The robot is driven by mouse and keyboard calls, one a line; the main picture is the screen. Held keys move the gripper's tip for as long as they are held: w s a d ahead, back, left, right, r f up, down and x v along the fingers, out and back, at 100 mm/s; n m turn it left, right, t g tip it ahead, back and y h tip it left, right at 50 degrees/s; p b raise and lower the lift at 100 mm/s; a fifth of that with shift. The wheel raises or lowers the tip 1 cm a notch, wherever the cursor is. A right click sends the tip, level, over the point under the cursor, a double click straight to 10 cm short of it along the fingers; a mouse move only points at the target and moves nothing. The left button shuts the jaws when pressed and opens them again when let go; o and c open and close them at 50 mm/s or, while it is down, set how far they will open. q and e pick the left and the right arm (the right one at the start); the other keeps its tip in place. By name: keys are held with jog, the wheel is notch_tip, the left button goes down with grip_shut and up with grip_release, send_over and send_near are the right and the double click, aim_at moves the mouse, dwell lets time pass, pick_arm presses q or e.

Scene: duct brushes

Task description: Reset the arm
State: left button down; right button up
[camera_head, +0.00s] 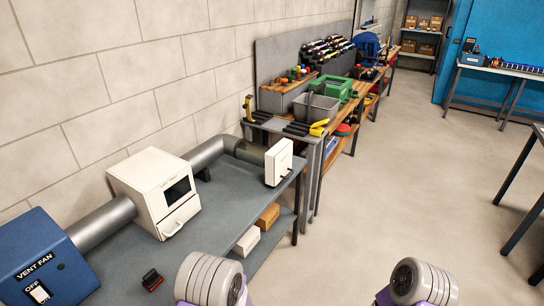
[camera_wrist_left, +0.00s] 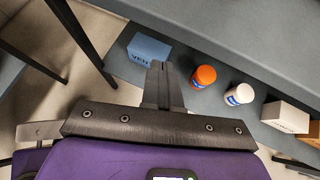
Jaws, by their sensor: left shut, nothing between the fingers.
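My left gripper (camera_wrist_left: 160,72) shows in the left wrist view, its two dark fingers together with nothing between them. It appears near the workbench's lower shelf, with a blue box (camera_wrist_left: 149,48) just beyond the fingertips; I cannot tell the gap. In the head view only parts of my two arms show at the bottom edge, and neither gripper is visible there. My right gripper is out of view.
A grey bench (camera_head: 228,192) holds a blue vent fan box (camera_head: 42,262), a white duct unit (camera_head: 152,190) and a small dark red-and-black object (camera_head: 152,279). An orange jar (camera_wrist_left: 203,77), a white jar (camera_wrist_left: 239,94) and cartons (camera_wrist_left: 285,116) are near my left gripper. Open floor (camera_head: 400,170) lies right.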

pick_arm(q)
jog(key=s+d+f+n+g+h, duration=0.3)
jog(key=s+f+n+h, duration=0.15)
jog(key=s, duration=0.35)
jog(key=s+d+f+n+g+h, duration=0.4)
jog(key=s+f, duration=0.1)
jog(key=s, duration=0.3)
jog(key=w+d+n+t+h, duration=0.1)
jog(key=d+n+t+h, duration=0.4)
jog(key=n, duration=1)
jog(key=shift+d+f+h, duration=0.35)
jog(key=shift+d+h, duration=0.5)
jog(key=shift+d, duration=0.4)
jog(key=shift+w, duration=0.1)
